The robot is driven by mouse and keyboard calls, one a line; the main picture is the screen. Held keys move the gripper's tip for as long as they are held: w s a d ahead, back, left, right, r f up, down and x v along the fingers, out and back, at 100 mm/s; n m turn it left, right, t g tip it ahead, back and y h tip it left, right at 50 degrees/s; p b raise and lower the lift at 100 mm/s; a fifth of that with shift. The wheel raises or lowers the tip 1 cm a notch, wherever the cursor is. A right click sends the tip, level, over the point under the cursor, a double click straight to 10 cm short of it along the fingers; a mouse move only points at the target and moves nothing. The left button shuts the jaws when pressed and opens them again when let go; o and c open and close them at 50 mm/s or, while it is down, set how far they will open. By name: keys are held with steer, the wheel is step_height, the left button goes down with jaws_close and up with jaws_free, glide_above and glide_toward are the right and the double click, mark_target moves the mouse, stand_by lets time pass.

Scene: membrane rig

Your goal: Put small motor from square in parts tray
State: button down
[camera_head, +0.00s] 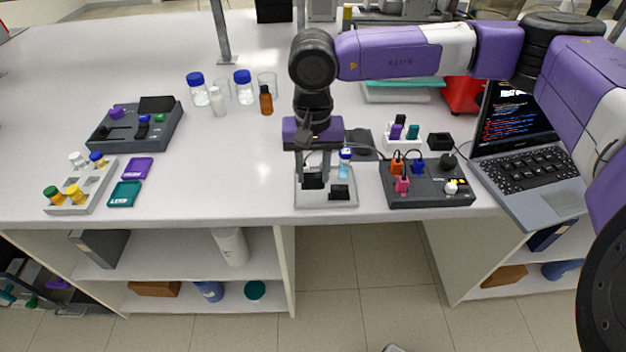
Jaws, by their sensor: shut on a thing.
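My gripper (313,178) points down at the front middle of the bench. It is shut on a small dark part (313,183) just over or at a pale grey tray (325,202); I cannot tell whether they touch. The part is tiny and partly hidden by the fingers, so I cannot make out for sure that it is the small motor. Another black block (340,191) is on the right of the pale tray. A purple square (136,168) and a teal square (124,194) lie at the left, with nothing visible on them.
A power box (428,192) with coloured plugs is close on the right, beside a laptop (525,165). Bench between is clear.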

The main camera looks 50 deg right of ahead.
mark_target(313, 176)
steer(key=shift+f, duration=1.75)
steer(key=shift+f, duration=0.2)
steer(key=c, duration=1.2)
jaws_free()
steer(key=shift+r, duration=0.1)
